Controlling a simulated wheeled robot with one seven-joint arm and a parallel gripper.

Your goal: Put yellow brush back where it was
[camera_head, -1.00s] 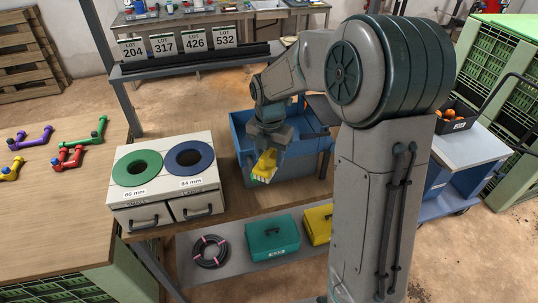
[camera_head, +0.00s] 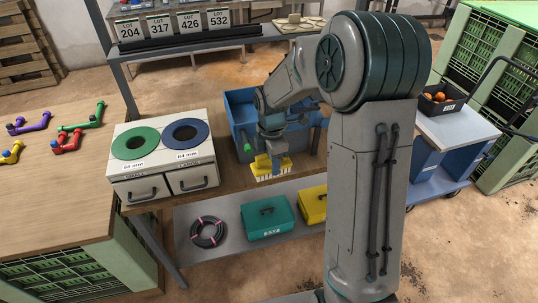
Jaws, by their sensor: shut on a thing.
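The yellow brush (camera_head: 262,167) has a yellow body with pale bristles pointing down. My gripper (camera_head: 273,152) is shut on it from above. The brush is near the front edge of the brown workbench (camera_head: 237,188), in front of the blue bin (camera_head: 240,104). I cannot tell whether the bristles touch the bench. A green thing (camera_head: 247,148), perhaps a handle, shows just left of my gripper. My arm hides part of the bin.
A grey box with a green ring (camera_head: 118,150) and a blue ring (camera_head: 203,131) stands left of the brush. A teal case (camera_head: 267,218), a yellow case (camera_head: 313,205) and a black coil (camera_head: 193,234) lie on the lower shelf. Pipe fittings (camera_head: 66,146) lie on the left table.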

